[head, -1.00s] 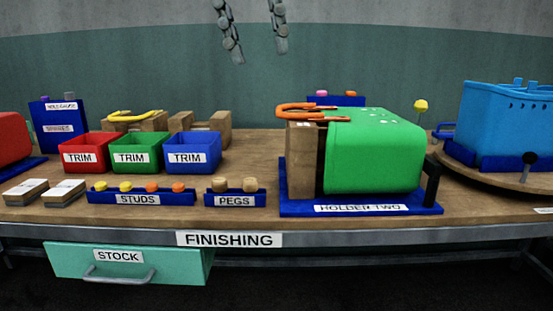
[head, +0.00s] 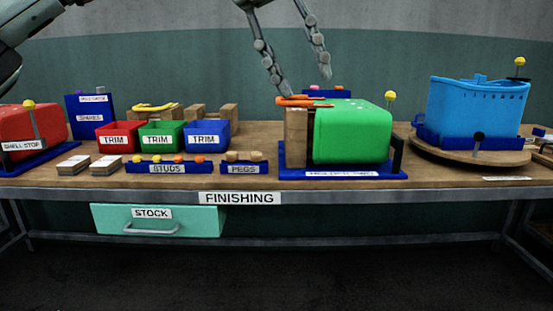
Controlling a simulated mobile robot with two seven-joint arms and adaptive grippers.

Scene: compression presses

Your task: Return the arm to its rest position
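My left gripper (head: 303,83) hangs from the top of the head view with its two fingers spread and nothing between them. Its left fingertip appears right at the orange clamp (head: 296,101); I cannot tell whether they touch. Its right fingertip is in front of the teal wall, above the green block (head: 350,133). Part of my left arm (head: 25,18) crosses the top left corner. My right gripper is not in view.
The bench (head: 440,182) carries red, green and blue TRIM bins (head: 208,146), a STUDS tray (head: 170,168) and a PEGS tray (head: 240,167). A blue boat-shaped part (head: 478,112) stands on a round turntable (head: 470,155). The STOCK drawer (head: 160,220) looks shut.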

